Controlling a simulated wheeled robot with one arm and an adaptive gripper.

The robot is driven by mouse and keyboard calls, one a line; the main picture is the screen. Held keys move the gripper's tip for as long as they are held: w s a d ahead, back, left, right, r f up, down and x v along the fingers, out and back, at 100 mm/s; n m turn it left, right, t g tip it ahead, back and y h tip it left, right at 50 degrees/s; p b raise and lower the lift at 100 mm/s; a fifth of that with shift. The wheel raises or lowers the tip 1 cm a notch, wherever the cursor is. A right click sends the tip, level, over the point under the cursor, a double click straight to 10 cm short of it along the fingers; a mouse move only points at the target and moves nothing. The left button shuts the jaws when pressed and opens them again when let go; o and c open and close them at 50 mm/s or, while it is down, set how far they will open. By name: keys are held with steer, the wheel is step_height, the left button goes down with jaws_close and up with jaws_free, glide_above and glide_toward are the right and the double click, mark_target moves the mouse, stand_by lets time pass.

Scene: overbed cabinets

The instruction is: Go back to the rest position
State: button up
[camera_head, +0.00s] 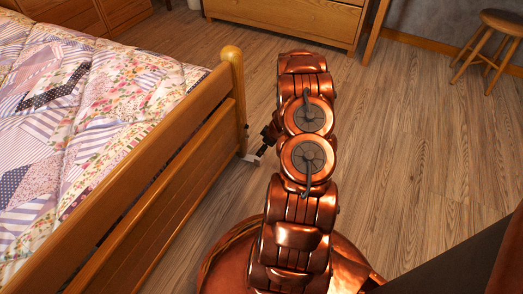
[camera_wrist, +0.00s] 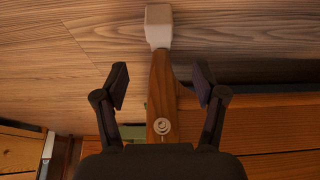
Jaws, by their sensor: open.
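My gripper (camera_wrist: 161,88) is open in the wrist view, with its two dark fingers apart. Between and beyond the fingers is a wooden bed post (camera_wrist: 163,100) with a pale block at its end (camera_wrist: 158,25). Nothing is seen held, and I cannot tell whether the fingers touch the post. In the head view my gripper (camera_head: 262,150) is a small dark shape left of my copper arm, close to the bed's corner post (camera_head: 236,90). Most of the gripper is hidden behind my arm there.
A wooden bed (camera_head: 165,185) with a patchwork quilt (camera_head: 70,120) fills the left. A wooden drawer cabinet (camera_head: 285,18) stands at the back and a round stool (camera_head: 500,22) at the back right. The wood floor (camera_head: 420,140) is clear to the right of my arm.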

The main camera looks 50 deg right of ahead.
steer(key=shift+s+r, duration=0.2)
steer(key=shift+r, duration=0.3)
